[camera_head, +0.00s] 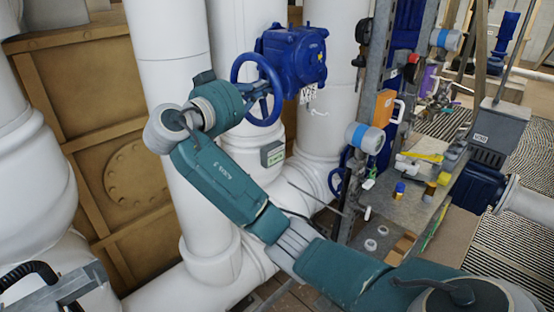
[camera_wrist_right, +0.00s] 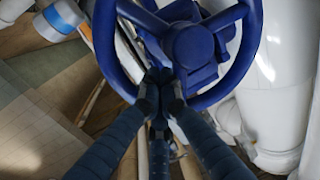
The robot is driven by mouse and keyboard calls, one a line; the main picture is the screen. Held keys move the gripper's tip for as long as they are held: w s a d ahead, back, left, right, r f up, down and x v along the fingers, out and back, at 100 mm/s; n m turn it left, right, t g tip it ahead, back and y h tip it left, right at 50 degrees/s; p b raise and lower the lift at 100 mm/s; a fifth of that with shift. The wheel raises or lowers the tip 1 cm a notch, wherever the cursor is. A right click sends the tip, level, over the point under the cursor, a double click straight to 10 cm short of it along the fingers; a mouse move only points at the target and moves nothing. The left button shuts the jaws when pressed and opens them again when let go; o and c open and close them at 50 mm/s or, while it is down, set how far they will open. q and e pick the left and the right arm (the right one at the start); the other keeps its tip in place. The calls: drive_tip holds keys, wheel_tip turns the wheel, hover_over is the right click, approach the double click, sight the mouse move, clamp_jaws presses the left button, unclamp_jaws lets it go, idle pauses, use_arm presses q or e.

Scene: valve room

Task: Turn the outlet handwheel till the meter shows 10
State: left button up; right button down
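The blue handwheel (camera_head: 236,72) sits on a blue gearbox (camera_head: 295,55) in front of a white vertical pipe. It fills the top of the right wrist view, with its hub (camera_wrist_right: 193,46) and spokes. In the head view the right wrist hides part of the wheel's left side, and the fingers (camera_head: 258,92) show only in part. A small grey meter (camera_head: 272,154) with a green display is below the wheel; its reading is too small to tell. My left gripper is out of view.
A second blue wheel (camera_head: 337,180) is partly hidden behind a metal post. A cluttered bench (camera_head: 400,207) with an orange box (camera_head: 384,105) above it stands at right. White pipes (camera_head: 170,45) stand close behind and left of my right arm.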

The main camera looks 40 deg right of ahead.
drive_tip(key=shift+w+r, duration=0.3)
drive_tip(key=shift+r, duration=0.2)
drive_tip(key=shift+w+a+r, duration=0.1)
drive_tip(key=shift+w+r, duration=0.3)
drive_tip(key=shift+r, duration=0.05)
drive_tip(key=shift+w, duration=0.3)
drive_tip(key=shift+r, duration=0.1)
drive_tip(key=shift+w+a+r, duration=0.1)
drive_tip(key=shift+w+r, duration=0.15)
drive_tip(key=shift+w, duration=0.65)
